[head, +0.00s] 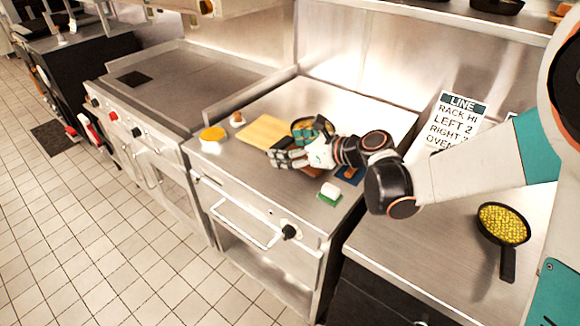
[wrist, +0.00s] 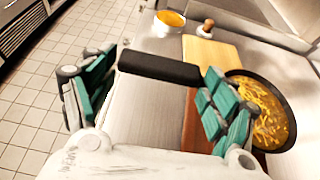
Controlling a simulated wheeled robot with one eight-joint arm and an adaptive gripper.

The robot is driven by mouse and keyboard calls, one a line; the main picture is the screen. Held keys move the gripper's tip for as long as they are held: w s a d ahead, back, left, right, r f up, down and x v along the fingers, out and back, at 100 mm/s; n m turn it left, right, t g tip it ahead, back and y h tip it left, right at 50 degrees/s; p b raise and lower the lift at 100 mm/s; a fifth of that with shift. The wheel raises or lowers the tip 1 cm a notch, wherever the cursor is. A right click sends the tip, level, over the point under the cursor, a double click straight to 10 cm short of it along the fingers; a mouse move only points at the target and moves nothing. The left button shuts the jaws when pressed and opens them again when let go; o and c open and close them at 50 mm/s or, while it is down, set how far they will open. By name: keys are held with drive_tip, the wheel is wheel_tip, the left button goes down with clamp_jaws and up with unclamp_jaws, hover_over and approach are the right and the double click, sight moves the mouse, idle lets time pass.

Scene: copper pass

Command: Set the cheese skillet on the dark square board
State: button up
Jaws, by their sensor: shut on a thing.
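The cheese skillet (wrist: 262,108) is a round black pan with yellow-orange shreds, at the right of the wrist view. In the head view it shows partly behind my gripper (head: 293,150). My gripper (wrist: 150,85) is shut on its black handle (wrist: 160,67), which lies between the green-padded fingers. A dark reddish-brown board (wrist: 196,125) lies below the pan and gripper, partly hidden; a sliver shows in the head view (head: 312,173). I cannot tell whether the pan touches it.
A light wooden board (head: 262,131), an orange-topped dish (head: 212,135) and a small knobbed item (head: 238,118) are to the left. A yellow-filled skillet (head: 503,225) stands on the right counter.

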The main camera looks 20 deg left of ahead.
wheel_tip(320, 180, down, 5)
drive_tip(key=shift+b, duration=0.8)
drive_tip(key=o, duration=1.9)
drive_tip(key=shift+f, duration=0.1)
drive_tip(key=shift+c, duration=0.2)
drive_tip(key=p+v, duration=0.3)
drive_tip(key=v, duration=0.9)
drive_tip(key=shift+s, duration=0.15)
